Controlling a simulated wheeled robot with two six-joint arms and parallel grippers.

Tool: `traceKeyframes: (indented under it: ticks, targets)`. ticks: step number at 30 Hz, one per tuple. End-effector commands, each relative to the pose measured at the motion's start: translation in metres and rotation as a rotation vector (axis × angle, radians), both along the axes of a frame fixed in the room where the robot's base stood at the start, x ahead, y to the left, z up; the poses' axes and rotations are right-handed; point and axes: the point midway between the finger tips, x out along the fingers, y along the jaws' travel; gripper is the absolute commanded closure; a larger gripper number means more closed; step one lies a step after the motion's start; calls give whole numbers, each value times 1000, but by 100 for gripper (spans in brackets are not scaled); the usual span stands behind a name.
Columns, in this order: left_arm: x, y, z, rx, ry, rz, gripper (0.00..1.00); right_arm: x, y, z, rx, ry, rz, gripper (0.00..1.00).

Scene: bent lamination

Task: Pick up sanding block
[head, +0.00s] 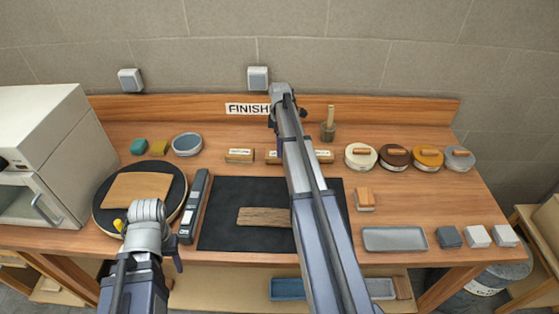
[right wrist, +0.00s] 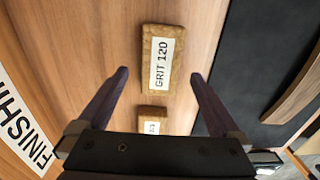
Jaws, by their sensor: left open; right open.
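Tan sanding blocks with white labels stand in a row at the back of the bench. In the head view one is at the left (head: 240,155), and others (head: 272,157) (head: 324,156) are partly hidden by my right arm. In the right wrist view a block labelled GRIT 120 (right wrist: 161,62) lies ahead of my open right gripper (right wrist: 158,74), between the line of its two fingers and untouched. A second block (right wrist: 152,120) shows below it, partly hidden by the gripper. My left gripper (head: 170,262) is open and empty at the front left.
A black mat (head: 225,215) with a wooden strip (head: 265,217) lies in front of the row. A round board (head: 105,215), a grey tray (head: 394,239), several lidded pots (head: 360,156) and small blocks (head: 449,237) stand around. The FINISHING sign (head: 245,109) is on the back rail.

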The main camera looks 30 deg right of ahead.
Motion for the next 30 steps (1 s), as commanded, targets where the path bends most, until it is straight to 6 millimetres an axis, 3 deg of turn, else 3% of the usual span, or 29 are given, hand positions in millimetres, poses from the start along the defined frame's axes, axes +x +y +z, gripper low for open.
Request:
traceKeyframes:
  ticks: [8, 21, 30]
  targets:
    - [0, 0, -8, 0, 0, 0, 50, -1, -1, -8, 0, 0, -1, 0]
    - [0, 0, -55, 0, 0, 1, 50, -5, -6, -55, 0, 0, 0, 0]
    - [0, 0, -55, 0, 0, 1, 50, -5, -6, -55, 0, 0, 0, 0]
